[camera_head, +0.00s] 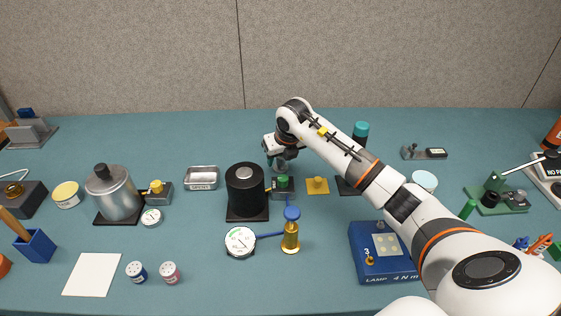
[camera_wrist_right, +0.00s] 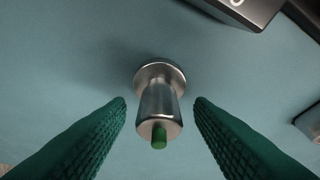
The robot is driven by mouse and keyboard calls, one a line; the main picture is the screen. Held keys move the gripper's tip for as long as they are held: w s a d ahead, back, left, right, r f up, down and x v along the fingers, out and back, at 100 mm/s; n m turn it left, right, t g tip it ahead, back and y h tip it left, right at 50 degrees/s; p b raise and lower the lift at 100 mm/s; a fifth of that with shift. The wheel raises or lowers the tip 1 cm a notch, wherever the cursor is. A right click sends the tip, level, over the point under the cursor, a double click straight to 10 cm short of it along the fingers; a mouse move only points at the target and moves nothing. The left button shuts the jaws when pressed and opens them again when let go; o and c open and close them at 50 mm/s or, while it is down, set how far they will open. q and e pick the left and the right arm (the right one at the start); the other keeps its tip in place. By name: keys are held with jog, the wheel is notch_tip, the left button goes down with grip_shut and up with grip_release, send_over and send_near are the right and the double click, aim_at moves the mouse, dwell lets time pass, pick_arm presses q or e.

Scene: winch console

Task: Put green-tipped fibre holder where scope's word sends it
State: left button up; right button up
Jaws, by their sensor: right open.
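The green-tipped fibre holder (camera_wrist_right: 159,103) is a short metal cylinder on a round flange, with a green tip. In the right wrist view it stands on the teal surface between my two spread green fingers, with a gap on each side. My right gripper (camera_wrist_right: 160,108) is open around it and not touching it. In the head view my right gripper (camera_head: 279,160) is at the back middle of the table, and the holder is largely hidden there. I cannot surely tell which device is the scope. My left gripper is out of view.
A grey block with a green knob (camera_head: 283,185) stands just in front of my right gripper. A black cylinder (camera_head: 246,188), yellow plate (camera_head: 318,186) and metal tray (camera_head: 202,178) are nearby. A blue lamp box (camera_head: 383,268) lies under my right arm.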

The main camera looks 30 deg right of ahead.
jog(key=shift+c, duration=0.6)
grip_shut()
